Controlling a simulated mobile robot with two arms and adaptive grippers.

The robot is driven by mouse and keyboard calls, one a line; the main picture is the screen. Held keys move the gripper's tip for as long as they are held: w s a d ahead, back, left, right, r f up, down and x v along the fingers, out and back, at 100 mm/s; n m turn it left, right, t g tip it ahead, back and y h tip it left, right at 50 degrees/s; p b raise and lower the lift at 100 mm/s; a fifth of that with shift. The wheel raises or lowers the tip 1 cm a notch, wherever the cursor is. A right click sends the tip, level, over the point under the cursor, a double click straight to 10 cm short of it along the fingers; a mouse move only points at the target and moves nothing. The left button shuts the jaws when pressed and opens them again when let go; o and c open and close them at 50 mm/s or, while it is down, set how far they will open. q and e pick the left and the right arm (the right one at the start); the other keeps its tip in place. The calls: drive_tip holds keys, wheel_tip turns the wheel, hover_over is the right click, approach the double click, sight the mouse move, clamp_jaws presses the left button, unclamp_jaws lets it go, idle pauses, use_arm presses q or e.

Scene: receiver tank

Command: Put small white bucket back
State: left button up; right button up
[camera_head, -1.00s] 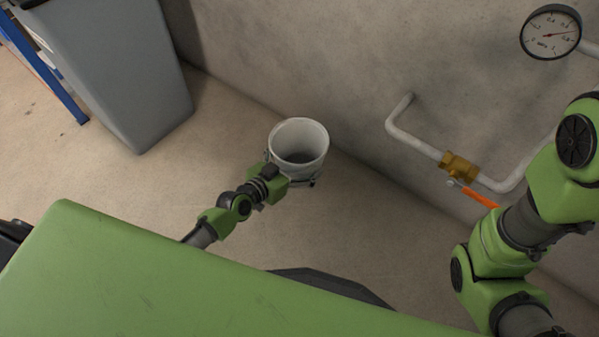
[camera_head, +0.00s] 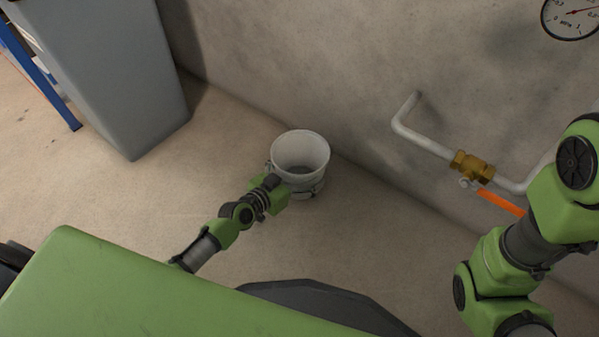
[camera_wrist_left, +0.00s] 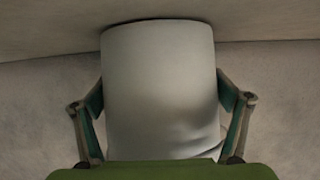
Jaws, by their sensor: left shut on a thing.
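The small white bucket (camera_head: 300,153) is upright in the middle of the head view, close to the concrete wall. Its inside looks empty. My left gripper (camera_head: 296,186) is shut on the bucket, with its fingers around the lower part of the side. In the left wrist view the bucket (camera_wrist_left: 160,90) fills the middle, with a finger on each side of it. I cannot tell whether the bucket's bottom touches the floor. My right arm comes in at the right edge of the head view; its gripper is not in view.
A grey bin (camera_head: 105,70) stands at the upper left, beside a blue post (camera_head: 40,70). A white pipe (camera_head: 425,142) with a brass valve (camera_head: 470,165) and an orange handle (camera_head: 500,203) runs along the wall at right. A gauge (camera_head: 572,16) is above. Floor left of the bucket is clear.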

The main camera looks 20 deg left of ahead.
use_arm(q)
drive_tip(key=o, duration=1.2)
drive_tip(key=shift+f, duration=0.15)
